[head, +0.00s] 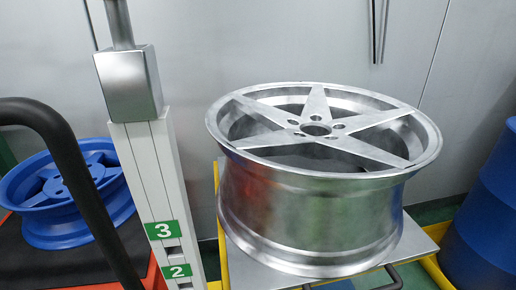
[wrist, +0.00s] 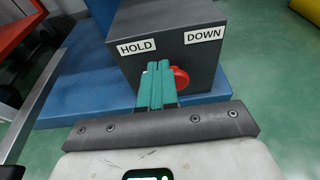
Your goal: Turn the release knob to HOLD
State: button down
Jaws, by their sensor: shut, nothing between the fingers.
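In the wrist view a dark grey box (wrist: 205,62) carries two white labels, HOLD (wrist: 138,47) at left and DOWN (wrist: 203,35) at right. A red knob (wrist: 181,79) sits on its face below and between the labels. My gripper (wrist: 160,66) has teal fingers closed together with nothing between them. The fingers cover the left part of the knob, and I cannot tell whether they touch it. The knob's pointer is not clearly visible, so its setting cannot be read. The head view shows neither the knob nor my gripper.
The box stands on a blue base (wrist: 80,98) above a green floor (wrist: 285,110). In the head view a silver wheel (head: 320,215) rests on a metal plate (head: 425,248). A post with green number signs (head: 166,230), a blue wheel (head: 60,225) and a blue drum (head: 490,215) stand around it.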

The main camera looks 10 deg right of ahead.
jog(key=shift+f+p+v, duration=0.15)
jog(key=shift+f+v, duration=0.05)
jog(key=shift+v, duration=0.65)
jog(key=shift+f+p+v, duration=0.15)
jog(key=shift+f+v, duration=0.05)
jog(key=shift+v, duration=0.7)
jog(key=shift+f+p+v, duration=0.15)
jog(key=shift+v, duration=0.7)
jog(key=shift+s+a, duration=0.1)
